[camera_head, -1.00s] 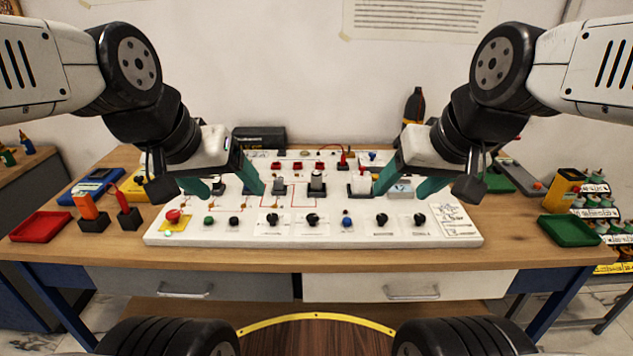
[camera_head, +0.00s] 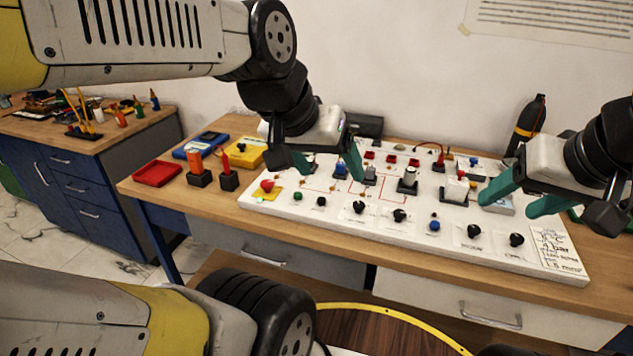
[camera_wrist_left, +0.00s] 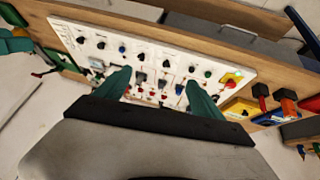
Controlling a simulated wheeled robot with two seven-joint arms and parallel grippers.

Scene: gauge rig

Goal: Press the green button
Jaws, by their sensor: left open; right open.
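The small green button (camera_head: 297,196) sits on the front left of the white panel (camera_head: 400,240), just right of a red mushroom button (camera_head: 267,185) on a yellow plate. In the left wrist view the green button (camera_wrist_left: 208,74) shows beyond the right finger. My left gripper (camera_head: 332,173) is open and empty. It hangs over the panel's left part, behind the green button in the head view, with no visible contact with it. My right gripper (camera_head: 508,205) is open over the panel's right part, far from the button.
Black knobs and a blue button (camera_head: 434,226) line the panel's front, with taller switches behind. A red tray (camera_head: 157,174) and two plug holders stand left of the panel. A black bottle (camera_head: 525,125) stands at the back right. A strip of bare wood runs along the table front.

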